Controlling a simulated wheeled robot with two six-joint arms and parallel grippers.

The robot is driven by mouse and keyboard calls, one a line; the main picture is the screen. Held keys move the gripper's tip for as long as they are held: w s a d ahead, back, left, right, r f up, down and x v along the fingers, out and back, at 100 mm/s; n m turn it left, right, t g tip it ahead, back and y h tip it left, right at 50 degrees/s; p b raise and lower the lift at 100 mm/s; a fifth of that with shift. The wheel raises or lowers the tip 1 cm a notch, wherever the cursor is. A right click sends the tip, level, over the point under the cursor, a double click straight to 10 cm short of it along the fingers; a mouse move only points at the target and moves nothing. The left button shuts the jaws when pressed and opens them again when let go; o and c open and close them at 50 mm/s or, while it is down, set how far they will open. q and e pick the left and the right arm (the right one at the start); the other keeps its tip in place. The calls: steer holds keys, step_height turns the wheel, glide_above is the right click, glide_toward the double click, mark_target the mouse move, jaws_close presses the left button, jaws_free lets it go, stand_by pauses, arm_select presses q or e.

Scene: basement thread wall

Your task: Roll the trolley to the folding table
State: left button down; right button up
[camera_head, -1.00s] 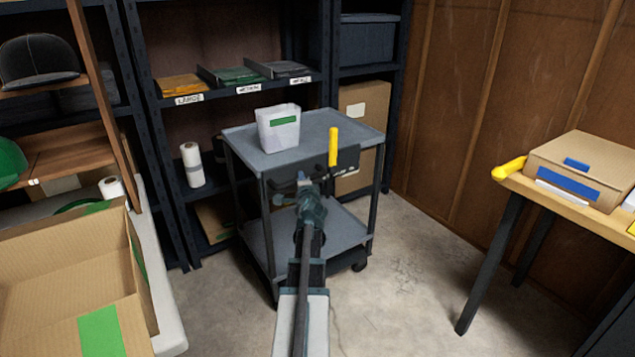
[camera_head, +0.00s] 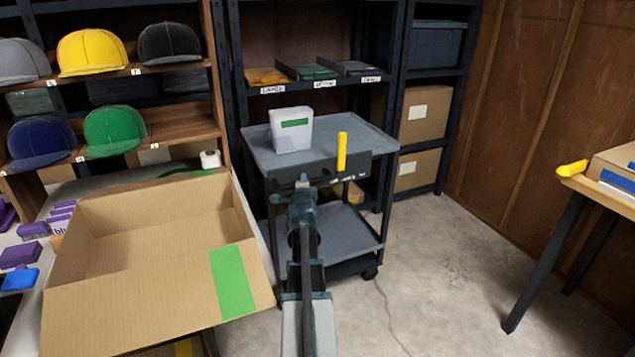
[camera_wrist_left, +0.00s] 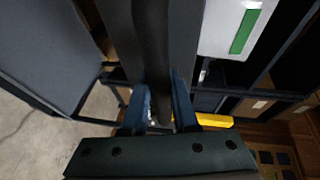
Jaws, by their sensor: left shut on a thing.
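The trolley (camera_head: 348,140) is grey with two decks and stands on the floor in the middle of the head view. A white bin with a green label (camera_head: 292,130) is on its top deck. My left gripper (camera_head: 303,184) is shut on the trolley's handle at its near side; the dark bar also shows between the fingers in the left wrist view (camera_wrist_left: 160,100). A white-topped table (camera_head: 40,240), which looks like the folding table, stands at the left, partly hidden under an open cardboard box (camera_head: 75,312). My right gripper is not in view.
A dark shelf rack (camera_head: 233,80) with labelled trays stands behind the trolley. A cap shelf (camera_head: 170,130) stands at the back left. The floor (camera_head: 450,270) between trolley and bench is clear.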

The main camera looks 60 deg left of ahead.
arm_select(q)
steer(key=shift+s+d+f, duration=0.1)
steer(key=shift+s+d, duration=0.2)
steer(key=shift+s, duration=0.2)
steer(key=shift+s+d+f, duration=0.1)
steer(key=shift+s+d, duration=0.2)
steer(key=shift+s, duration=0.2)
steer(key=c, duration=0.8)
jaws_free()
steer(key=shift+o, duration=0.6)
steer(key=shift+a+r, duration=0.1)
steer(key=shift+a, duration=0.1)
steer(key=p+v, duration=0.2)
steer(key=v, duration=1)
steer(key=shift+s, duration=0.1)
